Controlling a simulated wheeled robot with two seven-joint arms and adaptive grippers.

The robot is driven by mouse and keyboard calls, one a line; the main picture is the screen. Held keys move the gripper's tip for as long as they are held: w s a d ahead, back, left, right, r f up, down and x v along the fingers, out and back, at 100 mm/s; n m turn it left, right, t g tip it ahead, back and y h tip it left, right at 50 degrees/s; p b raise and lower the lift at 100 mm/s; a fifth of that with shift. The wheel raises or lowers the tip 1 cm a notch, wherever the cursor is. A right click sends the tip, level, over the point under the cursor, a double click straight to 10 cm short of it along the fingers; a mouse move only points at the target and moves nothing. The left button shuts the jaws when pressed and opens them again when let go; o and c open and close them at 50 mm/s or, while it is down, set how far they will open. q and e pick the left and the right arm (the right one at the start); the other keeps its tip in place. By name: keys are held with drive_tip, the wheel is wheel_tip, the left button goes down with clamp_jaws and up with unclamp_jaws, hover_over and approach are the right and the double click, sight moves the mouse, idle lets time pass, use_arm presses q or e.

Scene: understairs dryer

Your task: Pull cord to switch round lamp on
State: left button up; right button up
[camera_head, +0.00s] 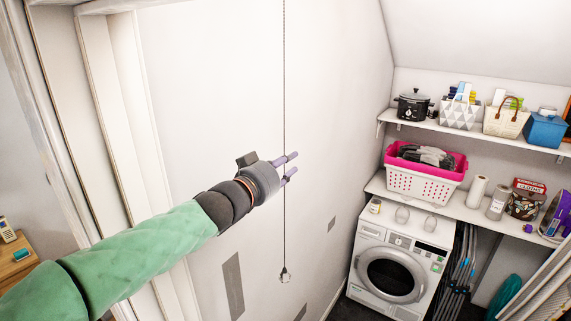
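A thin dark pull cord (284,80) hangs straight down from above the top edge of the head view. A small clear knob (285,275) hangs at its lower end. My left gripper (291,168) reaches in from the left at the cord's height, well above the knob. Its two purple-grey fingers are apart, one above the other. The cord passes at or between the fingers in the picture; I cannot tell whether it touches them or how deep it lies. The round lamp is not in view. My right gripper is not in view.
A washing machine (389,268) stands at the right below shelves holding a pink and white laundry basket (426,180), a black slow cooker (412,105) and other goods. A door frame (105,110) borders the left. The space around the cord is clear before the white wall.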

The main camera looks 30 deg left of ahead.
use_arm(q)
drive_tip(key=shift+s+r, duration=0.1)
drive_tip(key=shift+s, duration=0.05)
drive_tip(key=s, duration=1.1)
drive_tip(key=shift+s+a, duration=0.35)
drive_tip(key=shift+a, duration=0.1)
